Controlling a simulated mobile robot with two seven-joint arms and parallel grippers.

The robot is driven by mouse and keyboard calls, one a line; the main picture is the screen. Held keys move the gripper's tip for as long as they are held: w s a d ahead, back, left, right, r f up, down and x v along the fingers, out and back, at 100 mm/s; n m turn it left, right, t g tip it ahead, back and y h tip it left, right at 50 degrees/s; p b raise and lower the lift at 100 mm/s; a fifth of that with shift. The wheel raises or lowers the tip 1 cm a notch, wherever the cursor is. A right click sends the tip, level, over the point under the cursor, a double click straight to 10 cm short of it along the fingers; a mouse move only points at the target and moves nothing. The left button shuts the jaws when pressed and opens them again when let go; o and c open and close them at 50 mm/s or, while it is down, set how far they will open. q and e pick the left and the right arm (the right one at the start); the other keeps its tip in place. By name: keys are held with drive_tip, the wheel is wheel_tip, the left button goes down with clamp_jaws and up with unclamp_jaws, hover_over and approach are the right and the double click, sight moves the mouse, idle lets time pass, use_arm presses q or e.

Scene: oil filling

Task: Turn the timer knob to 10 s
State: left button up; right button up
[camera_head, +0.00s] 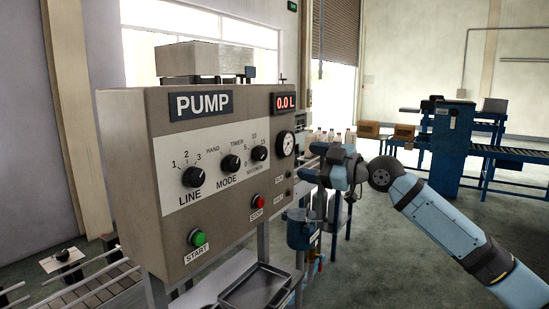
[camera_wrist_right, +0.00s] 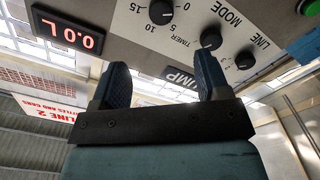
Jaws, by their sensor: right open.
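The timer knob (camera_head: 259,153) is a black dial at the right of the pump panel's white strip, with marks 0, 5, 10 and 15 seconds around it. It also shows at the top of the right wrist view (camera_wrist_right: 161,12), upside down. I cannot tell its exact pointer setting. My right gripper (camera_head: 314,163) is to the right of the panel, apart from the knob. Its fingers are spread with nothing between them in the right wrist view (camera_wrist_right: 160,78). My left gripper is not in view.
The mode knob (camera_head: 231,163) and line knob (camera_head: 194,176) sit left of the timer knob. A gauge (camera_head: 285,143) is just right of it, under the 0.0 L display (camera_head: 285,101). The green start button (camera_head: 197,238) and red stop button (camera_head: 258,201) are below.

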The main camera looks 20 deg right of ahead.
sight(264, 154)
drive_tip(key=p+x, duration=0.3)
drive_tip(key=x, duration=1)
drive_tip(key=shift+w+a, duration=0.15)
drive_tip(key=shift+a, duration=0.05)
drive_tip(key=c, duration=0.9)
